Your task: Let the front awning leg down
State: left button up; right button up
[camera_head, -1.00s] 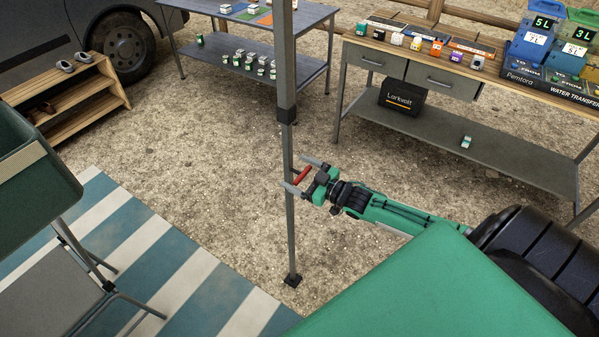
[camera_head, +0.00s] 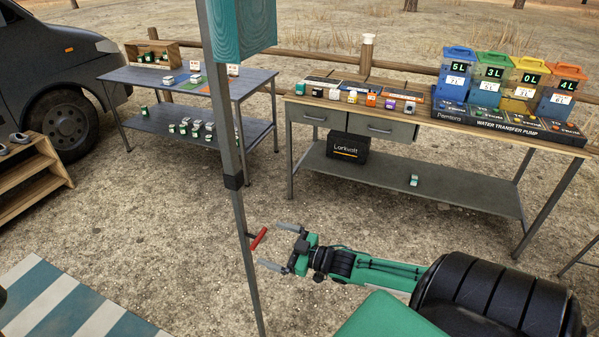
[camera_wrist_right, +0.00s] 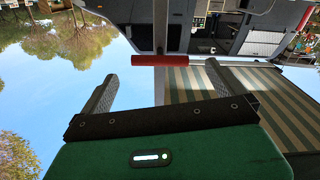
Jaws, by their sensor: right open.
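The front awning leg (camera_head: 239,210) is a grey upright pole with a dark collar, seen in the head view left of centre. A red handle (camera_head: 258,238) sticks out from it below the collar. My right gripper (camera_head: 268,244) is open and empty, with its fingertips just right of the handle. In the right wrist view the red handle (camera_wrist_right: 160,60) lies crosswise at the gap between the open fingers (camera_wrist_right: 161,72), slightly beyond the tips. No contact is visible. The leg's foot is out of frame. My left gripper is not in view.
A workbench (camera_head: 425,185) with colored containers (camera_head: 520,78) stands behind my right arm. A blue-topped table (camera_head: 150,78) stands further left, near a dark van (camera_head: 50,70). A wooden shoe rack (camera_head: 35,178) and striped mat (camera_head: 60,305) are at left. Gravel around the leg is clear.

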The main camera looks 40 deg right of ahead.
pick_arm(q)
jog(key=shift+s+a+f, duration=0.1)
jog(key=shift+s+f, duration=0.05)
pick_arm(e)
jog(key=v, duration=0.7)
dwell(0.3)
